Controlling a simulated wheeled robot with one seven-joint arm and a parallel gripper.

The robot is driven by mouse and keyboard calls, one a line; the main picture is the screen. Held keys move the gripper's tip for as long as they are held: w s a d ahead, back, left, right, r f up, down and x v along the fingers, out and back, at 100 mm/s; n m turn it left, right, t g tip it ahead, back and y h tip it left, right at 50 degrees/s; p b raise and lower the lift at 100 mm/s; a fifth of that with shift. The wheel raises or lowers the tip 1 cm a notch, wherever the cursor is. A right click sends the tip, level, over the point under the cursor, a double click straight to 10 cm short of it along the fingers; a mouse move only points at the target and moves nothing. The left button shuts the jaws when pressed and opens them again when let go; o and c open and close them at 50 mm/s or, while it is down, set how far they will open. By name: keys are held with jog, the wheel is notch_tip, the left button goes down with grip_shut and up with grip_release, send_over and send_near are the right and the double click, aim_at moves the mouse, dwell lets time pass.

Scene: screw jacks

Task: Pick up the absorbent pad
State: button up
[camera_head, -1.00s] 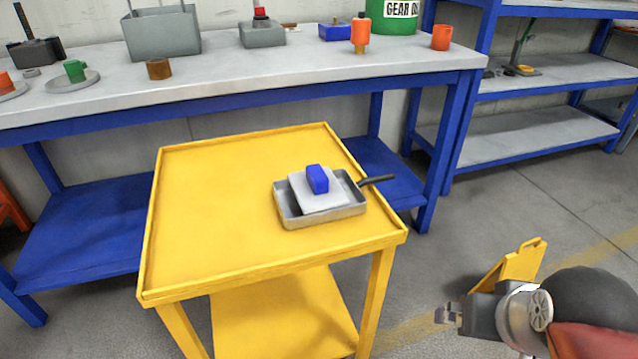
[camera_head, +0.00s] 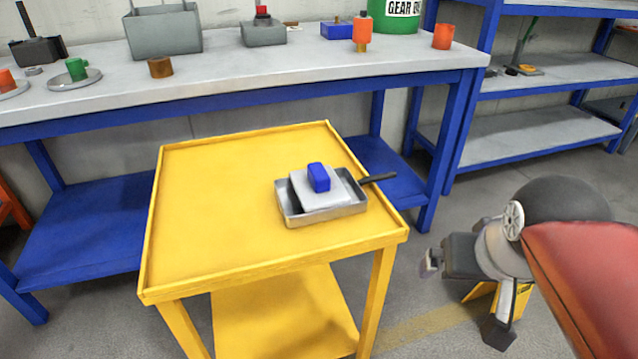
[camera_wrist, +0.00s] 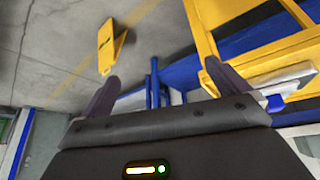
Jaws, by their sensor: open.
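The absorbent pad (camera_head: 331,193) looks like a flat white-grey square. It lies in a shallow grey metal pan (camera_head: 341,214) with a dark handle, on top of a yellow cart. A blue block (camera_head: 319,177) sits on top of the pad. My gripper (camera_head: 427,263) is to the right of the cart, lower than its top and well apart from the pan. In the wrist view, my gripper (camera_wrist: 160,90) has its two dark fingers spread wide with nothing between them. The pad cannot be made out clearly in the wrist view.
The yellow cart (camera_head: 215,210) has a raised rim and a clear left half. Behind it is a blue-framed workbench (camera_head: 230,75) holding several items. Blue shelving (camera_head: 545,85) stands at the back right. A yellow floor sign (camera_wrist: 107,45) stands near my arm.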

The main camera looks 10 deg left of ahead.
jog(key=w+a+r+n, duration=0.2)
jog(key=w+a+r, duration=0.2)
jog(key=w+a, duration=0.35)
notch_tip(320, 180, up, 3)
jog(key=n+g+y+b, duration=0.1)
jog(key=n+g+y, duration=0.1)
jog(key=n, duration=0.1)
send_over(320, 173)
jog(key=s+d, duration=0.2)
jog(key=shift+r, duration=0.2)
jog(key=shift+w+a+f, duration=0.2)
jog(key=x, duration=0.7)
jog(key=shift+a+b, duration=0.25)
jog(key=shift+b, duration=0.05)
jog(key=shift+t, duration=0.3)
jog(key=c, duration=1)
notch_tip(320, 173, up, 20)
jog(key=p, duration=0.3)
